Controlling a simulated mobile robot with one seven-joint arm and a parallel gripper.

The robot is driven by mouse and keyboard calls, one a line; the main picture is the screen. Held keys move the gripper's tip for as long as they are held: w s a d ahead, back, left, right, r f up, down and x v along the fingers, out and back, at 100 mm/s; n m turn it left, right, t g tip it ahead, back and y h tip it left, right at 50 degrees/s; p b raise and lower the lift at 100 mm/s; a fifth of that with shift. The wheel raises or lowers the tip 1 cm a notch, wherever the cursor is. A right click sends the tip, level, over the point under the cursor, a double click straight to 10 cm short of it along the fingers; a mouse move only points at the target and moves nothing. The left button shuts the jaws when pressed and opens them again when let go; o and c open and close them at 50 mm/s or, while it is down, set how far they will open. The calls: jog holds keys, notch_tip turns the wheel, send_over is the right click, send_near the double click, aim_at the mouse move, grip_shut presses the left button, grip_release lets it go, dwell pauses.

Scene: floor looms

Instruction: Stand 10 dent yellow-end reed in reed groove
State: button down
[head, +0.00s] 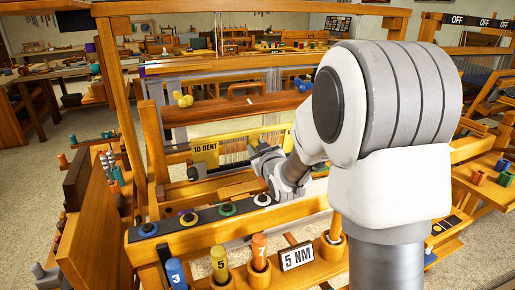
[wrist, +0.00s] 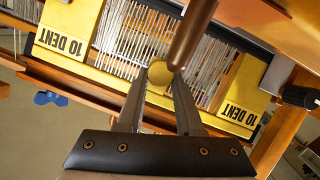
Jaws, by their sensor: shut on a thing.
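The 10 dent reed (head: 205,155) has yellow ends and a comb of pale wires. It stands across the loom in the head view, its left label facing me. In the wrist view the reed (wrist: 62,42) runs at a slant, with a "10 DENT" label on each yellow end. My gripper (wrist: 160,82) is shut on a round yellow grip (wrist: 158,74) at the middle of the reed. In the head view my gripper (head: 264,158) is in front of the reed, partly hidden by my arm. I cannot make out the groove or whether the reed's lower edge sits in it.
A brown wooden beam (head: 235,108) crosses above the reed. A dark rod (wrist: 193,32) passes close to my fingertips in the wrist view. A rail with coloured round buttons (head: 188,219) and numbered pegs (head: 219,263) stand in front, beside a "5 NM" sign (head: 297,256).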

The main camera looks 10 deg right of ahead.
jog(key=shift+r, duration=0.1)
jog(key=c, duration=0.5)
grip_release()
jog(key=s, duration=0.3)
jog(key=s+r+p, duration=0.1)
jog(key=s, duration=0.3)
jog(key=s+d, duration=0.1)
jog(key=s, duration=0.3)
jog(key=shift+s+r, duration=0.25)
jog(key=shift+r, duration=0.15)
jog(key=shift+s+f+b, duration=0.2)
jog(key=shift+s+b, duration=0.15)
jog(key=shift+b, duration=0.05)
jog(key=s+b, duration=0.1)
jog(key=b, duration=0.1)
jog(key=s+b, duration=0.2)
jog(key=shift+d+r, duration=0.1)
jog(key=shift+r, duration=0.1)
jog(key=shift+s+d+r+b, duration=0.1)
jog(key=shift+s+r+b, duration=0.05)
jog(key=shift+s+b, duration=0.4)
jog(key=shift+s+r+b, duration=0.15)
jog(key=shift+s+b, duration=0.3)
jog(key=shift+b, duration=0.15)
